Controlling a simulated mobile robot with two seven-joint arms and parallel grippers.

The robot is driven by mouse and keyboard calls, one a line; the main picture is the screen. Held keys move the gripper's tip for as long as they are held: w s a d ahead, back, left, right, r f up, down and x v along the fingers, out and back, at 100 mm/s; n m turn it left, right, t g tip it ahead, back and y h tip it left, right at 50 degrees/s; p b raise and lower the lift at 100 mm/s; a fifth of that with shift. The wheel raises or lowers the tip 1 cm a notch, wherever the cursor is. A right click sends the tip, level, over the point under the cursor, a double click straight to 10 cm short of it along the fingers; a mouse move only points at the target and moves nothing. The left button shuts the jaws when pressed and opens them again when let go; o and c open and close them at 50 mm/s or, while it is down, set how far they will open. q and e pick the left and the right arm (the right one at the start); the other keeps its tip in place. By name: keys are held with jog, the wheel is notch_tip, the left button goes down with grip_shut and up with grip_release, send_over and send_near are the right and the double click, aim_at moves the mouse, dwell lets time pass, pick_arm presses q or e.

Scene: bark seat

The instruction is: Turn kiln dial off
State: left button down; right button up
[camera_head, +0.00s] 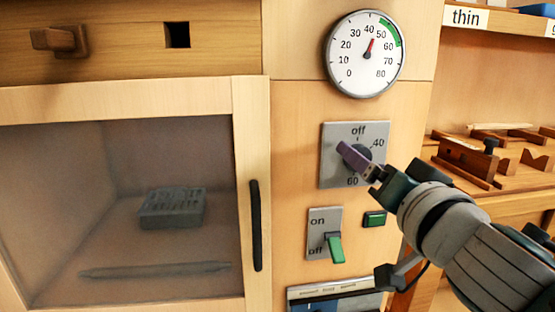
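The kiln dial (353,157) is a dark round knob with a purple handle, on a grey metal plate (332,135) marked "off" at the top, "40" at upper right and "60" at the bottom. The purple handle slants from upper left to lower right. My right gripper (371,174) comes in from the right, with its fingertips at the lower right end of the handle. I cannot tell whether the fingers are closed on the handle. The gripper and arm hide the lower right of the plate. My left gripper is not in view.
Above is a round gauge (352,60), needle just past 40. Below are an on/off switch (335,247), lever down by "off", and a small green button (374,219). A glass-fronted door (250,110) with a black handle (257,225) is left. Shelves with wooden tools (468,155) are right.

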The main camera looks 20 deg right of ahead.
grip_shut()
dwell(0.5)
jog(key=shift+n, duration=0.4)
jog(key=n, duration=1.5)
jog(key=n+p, duration=0.1)
jog(key=n, duration=0.7)
jog(key=shift+a+f, duration=0.1)
jog(key=shift+a, duration=0.2)
jog(key=shift+n, duration=0.3)
